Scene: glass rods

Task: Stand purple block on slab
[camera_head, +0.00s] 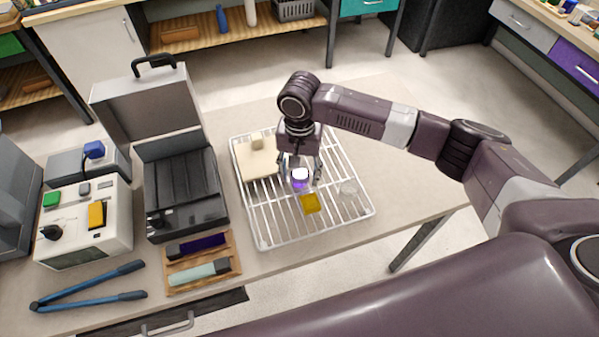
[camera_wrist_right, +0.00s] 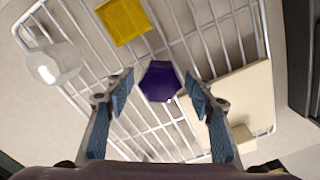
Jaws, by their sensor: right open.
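The purple block (camera_head: 300,183) is on the white wire rack (camera_head: 262,243), below my right gripper (camera_head: 301,172). In the right wrist view the block (camera_wrist_right: 160,82) looks dark purple and many-sided. It lies between the two blue-padded fingers of my right gripper (camera_wrist_right: 160,90), with a gap on each side. That gripper is open and empty. The beige slab (camera_head: 257,165) lies at the rack's back left in the head view and also shows in the right wrist view (camera_wrist_right: 243,95). My left gripper is not in view.
A small beige block (camera_head: 257,141) is at the slab's back edge. A yellow block (camera_head: 310,203) and a clear glass-like piece (camera_head: 348,188) are on the rack near the purple block.

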